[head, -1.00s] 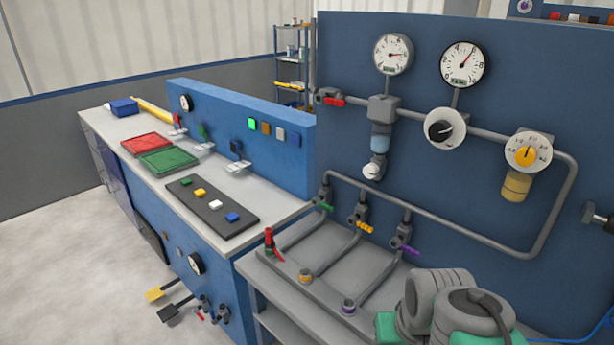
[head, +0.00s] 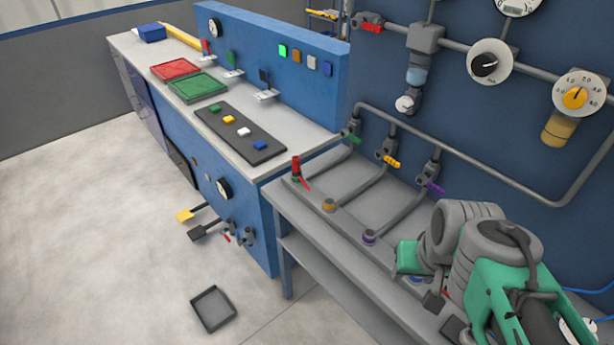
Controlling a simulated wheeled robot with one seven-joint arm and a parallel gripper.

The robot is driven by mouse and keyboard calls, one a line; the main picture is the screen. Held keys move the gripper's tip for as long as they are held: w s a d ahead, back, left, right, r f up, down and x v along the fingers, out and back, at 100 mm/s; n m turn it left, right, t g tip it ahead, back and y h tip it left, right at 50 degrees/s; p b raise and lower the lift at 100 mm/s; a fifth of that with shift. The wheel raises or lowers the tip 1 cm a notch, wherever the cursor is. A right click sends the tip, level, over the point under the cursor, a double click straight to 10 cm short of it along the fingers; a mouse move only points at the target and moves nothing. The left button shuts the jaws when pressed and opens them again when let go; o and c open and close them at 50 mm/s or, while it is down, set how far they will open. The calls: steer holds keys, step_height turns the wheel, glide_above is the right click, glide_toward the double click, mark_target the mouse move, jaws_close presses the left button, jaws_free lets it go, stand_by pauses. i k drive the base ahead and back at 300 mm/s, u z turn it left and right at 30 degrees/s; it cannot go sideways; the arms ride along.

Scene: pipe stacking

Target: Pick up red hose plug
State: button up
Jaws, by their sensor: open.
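The red hose plug (head: 296,164) is a small red upright cylinder at the left end of the grey bench (head: 330,228) in the head view. It stands at a green-ringed port (head: 296,179), and a thin red strip slants down beside it. My gripper (head: 443,314) is at the lower right, partly hidden by my green and grey arm. Its dark fingertips look apart, with nothing seen between them. It is well to the right of the plug and not touching it.
Orange-ringed (head: 328,204) and purple-ringed (head: 369,236) ports lie between the plug and my arm. Grey pipes with green, yellow and purple valve handles rise behind. A blue workbench (head: 225,215) stands left. A grey tray (head: 213,309) lies on open floor.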

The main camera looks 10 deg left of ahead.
mark_target(297, 171)
steer(key=u, duration=0.6)
steer(key=i, duration=0.6)
steer(key=u, duration=1.4)
steer(key=i, duration=1.15)
steer(key=u, duration=0.4)
